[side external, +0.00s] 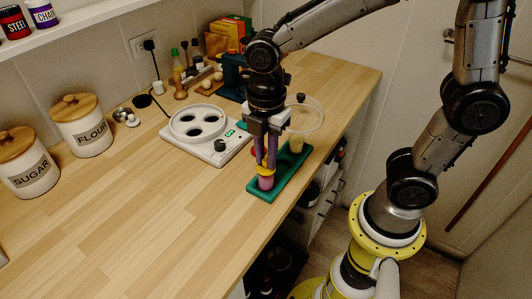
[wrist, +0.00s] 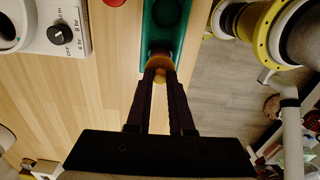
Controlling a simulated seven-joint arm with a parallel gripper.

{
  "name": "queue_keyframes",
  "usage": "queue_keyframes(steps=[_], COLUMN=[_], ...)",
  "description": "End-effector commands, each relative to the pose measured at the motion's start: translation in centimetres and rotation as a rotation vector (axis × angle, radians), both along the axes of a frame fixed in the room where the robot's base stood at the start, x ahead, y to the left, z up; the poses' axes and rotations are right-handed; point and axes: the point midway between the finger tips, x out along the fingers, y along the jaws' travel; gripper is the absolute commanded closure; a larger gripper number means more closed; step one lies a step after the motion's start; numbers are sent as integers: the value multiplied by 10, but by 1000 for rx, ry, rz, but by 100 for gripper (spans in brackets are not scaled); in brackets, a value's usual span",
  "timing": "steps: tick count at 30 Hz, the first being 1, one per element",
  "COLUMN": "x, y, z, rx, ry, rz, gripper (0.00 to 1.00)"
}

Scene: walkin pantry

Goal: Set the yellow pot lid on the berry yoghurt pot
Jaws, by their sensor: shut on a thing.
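The yellow pot lid (side external: 265,170) is between the fingertips of my gripper (side external: 266,166), which is shut on it. In the wrist view the lid (wrist: 160,71) shows between the two dark fingers. Directly below it the pink berry yoghurt pot (side external: 266,183) stands upright in the near end of the green tray (side external: 283,185). The lid looks level and at the pot's rim; I cannot tell whether they touch. In the wrist view the fingers and lid hide most of the pot.
A pot with pale yellow contents (side external: 296,144) stands at the tray's far end. A red lid (wrist: 113,2) lies left of the tray. The white yoghurt maker (side external: 205,130) is further left, and a clear dome cover (side external: 308,116) stands behind. The front left counter is clear.

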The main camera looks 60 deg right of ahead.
Motion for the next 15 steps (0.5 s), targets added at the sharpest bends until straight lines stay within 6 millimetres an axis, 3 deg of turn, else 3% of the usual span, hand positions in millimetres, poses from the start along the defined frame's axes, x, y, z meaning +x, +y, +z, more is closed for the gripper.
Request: queue_keyframes(steps=[15], x=[0], y=[0], z=[-7], rx=[0], ry=[2], rz=[0], gripper=[100])
